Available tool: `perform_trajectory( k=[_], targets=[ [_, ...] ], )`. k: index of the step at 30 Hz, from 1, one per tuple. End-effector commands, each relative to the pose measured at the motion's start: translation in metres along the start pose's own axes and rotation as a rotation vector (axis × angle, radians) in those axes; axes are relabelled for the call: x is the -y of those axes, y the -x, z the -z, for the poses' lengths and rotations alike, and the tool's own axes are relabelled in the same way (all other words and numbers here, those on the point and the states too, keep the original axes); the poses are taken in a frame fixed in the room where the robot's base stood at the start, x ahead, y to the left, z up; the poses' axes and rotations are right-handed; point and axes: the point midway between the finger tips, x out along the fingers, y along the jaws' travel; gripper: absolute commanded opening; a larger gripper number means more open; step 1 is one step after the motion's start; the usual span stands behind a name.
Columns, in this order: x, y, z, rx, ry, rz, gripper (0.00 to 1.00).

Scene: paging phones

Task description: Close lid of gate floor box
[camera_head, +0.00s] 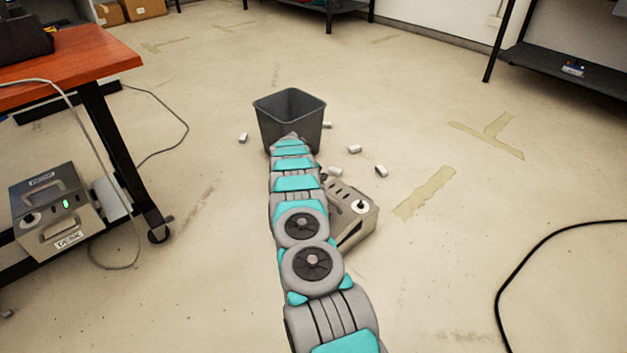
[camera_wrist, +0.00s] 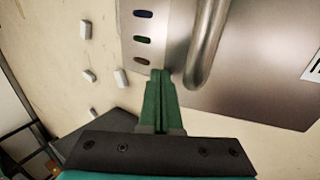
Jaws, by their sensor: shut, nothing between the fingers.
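A metal box (camera_head: 362,226) sits on the floor right of my arm and in front of a grey bin. My arm hides its left part. I take it as the gate floor box, but I cannot read its name. In the wrist view, its metal face (camera_wrist: 262,85) shows a thick bar handle (camera_wrist: 208,45) and three coloured ovals. I cannot tell how far its lid is open. My gripper (camera_wrist: 160,75) is shut and empty. Its green fingertips are close to the handle and the lowest oval; contact is unclear. In the head view, my arm hides the fingertips.
The grey bin (camera_head: 305,115) stands behind the box, with several small white blocks (camera_head: 354,149) around it. A second metal box (camera_head: 60,210) with a green light is at left beneath the red-topped table (camera_head: 75,68). A black cable (camera_head: 520,285) lies at right. Open floor surrounds the box's right side.

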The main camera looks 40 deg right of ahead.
Motion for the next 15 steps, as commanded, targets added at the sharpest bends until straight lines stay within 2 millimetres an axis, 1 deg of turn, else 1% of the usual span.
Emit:
perform_trajectory(
  k=[1, 6, 15],
  targets=[
    [0.002, -0.009, -0.001, 0.001, 0.0, 0.0, 0.0],
    [0.006, -0.025, -0.003, 0.003, 0.001, 0.001, 0.0],
    [0.007, -0.035, -0.002, 0.001, 0.0, 0.0, 0.0]
  ],
)
